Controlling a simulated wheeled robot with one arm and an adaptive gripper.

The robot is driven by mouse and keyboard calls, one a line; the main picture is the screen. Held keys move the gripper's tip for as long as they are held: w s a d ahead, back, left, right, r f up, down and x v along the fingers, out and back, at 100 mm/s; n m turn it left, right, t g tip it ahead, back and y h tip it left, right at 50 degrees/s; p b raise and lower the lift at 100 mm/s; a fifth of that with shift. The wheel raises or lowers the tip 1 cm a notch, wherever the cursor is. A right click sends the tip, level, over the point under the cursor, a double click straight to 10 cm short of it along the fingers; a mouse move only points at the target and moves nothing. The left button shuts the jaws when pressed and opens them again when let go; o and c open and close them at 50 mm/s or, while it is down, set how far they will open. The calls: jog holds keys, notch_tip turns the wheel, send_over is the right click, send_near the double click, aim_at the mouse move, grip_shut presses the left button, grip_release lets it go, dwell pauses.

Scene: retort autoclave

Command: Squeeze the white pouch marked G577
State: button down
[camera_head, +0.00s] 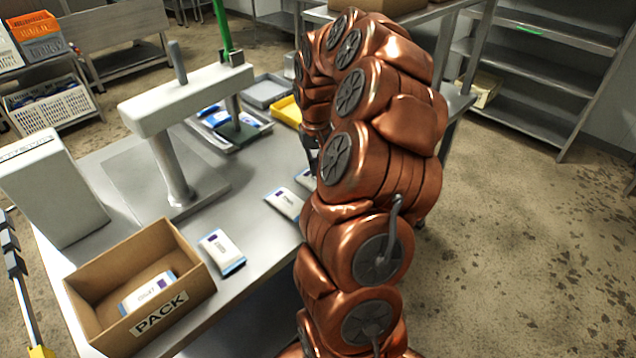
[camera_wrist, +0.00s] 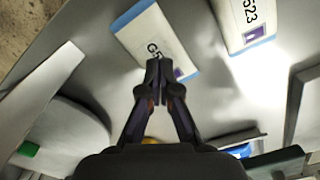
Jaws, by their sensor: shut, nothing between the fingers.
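A white pouch with blue ends (camera_wrist: 140,30) lies flat on the steel table in the wrist view. Its print reads "G5", and the rest is hidden behind my fingertips. My gripper (camera_wrist: 160,68) is shut and empty, with its tips over the lower part of this pouch. I cannot tell whether they touch it. Another white pouch (camera_wrist: 235,12), ending in "523", lies to the right, cut off by the frame. In the head view my gripper (camera_head: 310,147) is mostly hidden by my arm, near a partly hidden pouch (camera_head: 305,179).
Other white pouches lie on the table (camera_head: 284,203) and nearer the box (camera_head: 222,252). A cardboard PACK box (camera_head: 190,283) holds one pouch. A grey post-and-arm device (camera_head: 175,170) stands at left. Behind are trays, one yellow (camera_head: 287,110), and a green post (camera_head: 222,28).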

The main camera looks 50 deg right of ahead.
aim_at(316, 179)
jog(key=shift+f+b, duration=0.7)
jog(key=shift+f, duration=0.4)
dwell(0.6)
jog(key=shift+s+a+f, duration=0.1)
jog(key=shift+f, duration=0.15)
dwell(1.1)
jog(key=shift+r, duration=0.8)
jog(key=shift+r+p, duration=0.45)
jog(key=shift+r, duration=2.95)
